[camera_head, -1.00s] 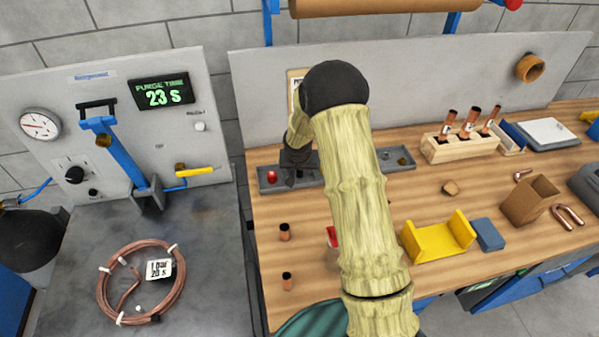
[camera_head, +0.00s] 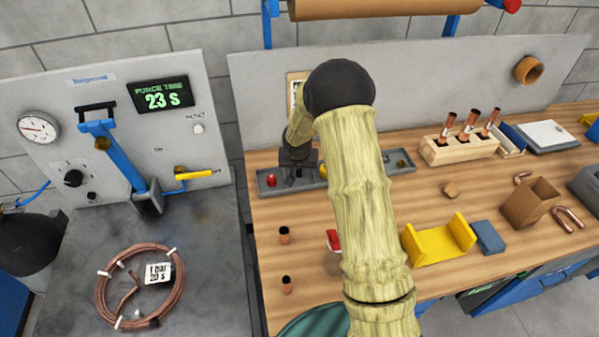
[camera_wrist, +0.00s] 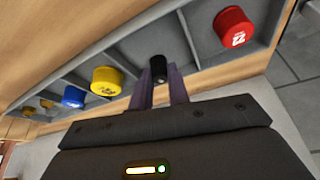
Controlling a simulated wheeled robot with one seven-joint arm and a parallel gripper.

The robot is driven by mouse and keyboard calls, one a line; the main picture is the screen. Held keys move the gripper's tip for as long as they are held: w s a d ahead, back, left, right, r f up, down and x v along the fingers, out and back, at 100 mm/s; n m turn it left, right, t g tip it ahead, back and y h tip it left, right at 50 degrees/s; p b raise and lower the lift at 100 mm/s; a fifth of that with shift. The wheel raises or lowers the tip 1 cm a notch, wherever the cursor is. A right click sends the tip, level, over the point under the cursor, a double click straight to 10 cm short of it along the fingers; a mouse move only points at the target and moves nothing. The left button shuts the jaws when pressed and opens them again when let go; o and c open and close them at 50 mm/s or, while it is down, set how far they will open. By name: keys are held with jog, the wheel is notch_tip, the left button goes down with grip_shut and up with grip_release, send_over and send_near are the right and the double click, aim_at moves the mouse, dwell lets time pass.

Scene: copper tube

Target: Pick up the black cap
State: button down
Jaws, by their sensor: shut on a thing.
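The black cap (camera_wrist: 158,66) shows in the wrist view between the two fingertips of my gripper (camera_wrist: 159,76). The fingers are shut on it, over a compartment of the grey tray (camera_wrist: 205,43). I cannot tell whether the cap is clear of the tray floor. In the head view my gripper (camera_head: 297,170) is at the tray (camera_head: 265,189) at the back of the bench, and the cap is hidden there.
In the wrist view a red cap (camera_wrist: 233,27) lies on one side; yellow (camera_wrist: 106,80) and blue (camera_wrist: 73,97) caps lie on the other. A wooden rack (camera_head: 458,148) holds copper tubes. A yellow cradle (camera_head: 438,240) stands at right.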

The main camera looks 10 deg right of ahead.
aim_at(299, 170)
notch_tip(299, 170, up, 8)
jog(key=shift+r+b, duration=0.2)
jog(key=shift+b, duration=0.2)
dwell(0.5)
